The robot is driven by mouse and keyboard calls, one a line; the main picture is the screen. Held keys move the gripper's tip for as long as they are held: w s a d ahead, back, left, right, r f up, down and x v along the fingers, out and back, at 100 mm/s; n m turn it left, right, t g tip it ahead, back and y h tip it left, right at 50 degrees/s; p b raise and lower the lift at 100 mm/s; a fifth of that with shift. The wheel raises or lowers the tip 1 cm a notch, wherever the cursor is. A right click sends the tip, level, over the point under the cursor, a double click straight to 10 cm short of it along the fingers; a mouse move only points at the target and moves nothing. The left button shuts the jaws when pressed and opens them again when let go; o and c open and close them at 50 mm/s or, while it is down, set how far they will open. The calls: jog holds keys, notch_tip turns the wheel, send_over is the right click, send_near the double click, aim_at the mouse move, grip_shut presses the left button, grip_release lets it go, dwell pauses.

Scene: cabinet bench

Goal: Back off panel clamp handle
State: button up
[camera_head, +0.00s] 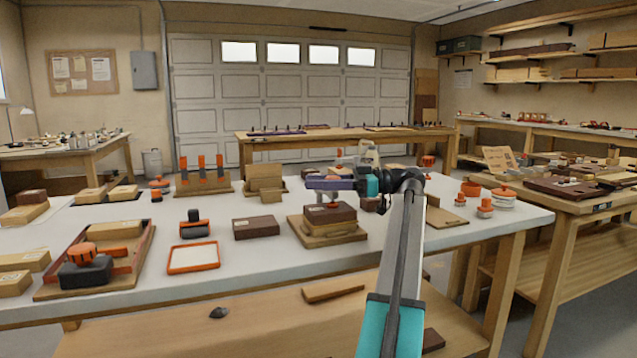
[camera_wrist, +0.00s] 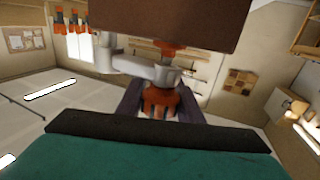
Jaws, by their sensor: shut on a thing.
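The panel clamp stands at a stack of dark and light wooden boards (camera_head: 328,222) in the middle of the bench. In the wrist view its orange ribbed handle (camera_wrist: 160,102) sits between my two dark fingers. Its grey arm (camera_wrist: 145,68) and an orange pad (camera_wrist: 170,50) show beyond, close to the dark board (camera_wrist: 165,18). My gripper (camera_head: 328,184) is shut on the handle, just above the stack, and it also shows in the wrist view (camera_wrist: 160,108). In the head view my gripper mostly hides the handle.
To the left are an orange-rimmed tray (camera_head: 193,258), a dark block (camera_head: 256,228) and a wooden fixture (camera_head: 118,283) with an orange-knobbed clamp. Behind stands a rack with orange uprights (camera_head: 202,180). Orange round containers (camera_head: 490,197) are at right. The bench front is partly clear.

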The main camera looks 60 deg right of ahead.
jog(key=shift+r+n+y+b, duration=0.1)
jog(key=shift+n+y+b, duration=0.25)
jog(key=shift+b, duration=0.55)
jog(key=n+g+y+b, duration=0.1)
jog(key=b, duration=0.5)
jog(key=shift+s+a+r+g+y+b, duration=0.15)
jog(key=shift+a+g+y+b, duration=0.25)
jog(key=shift+b, duration=1.35)
jog(key=shift+d, duration=0.15)
jog(key=o, duration=1.1)
jog(key=shift+n, duration=0.25)
jog(key=shift+c, duration=0.2)
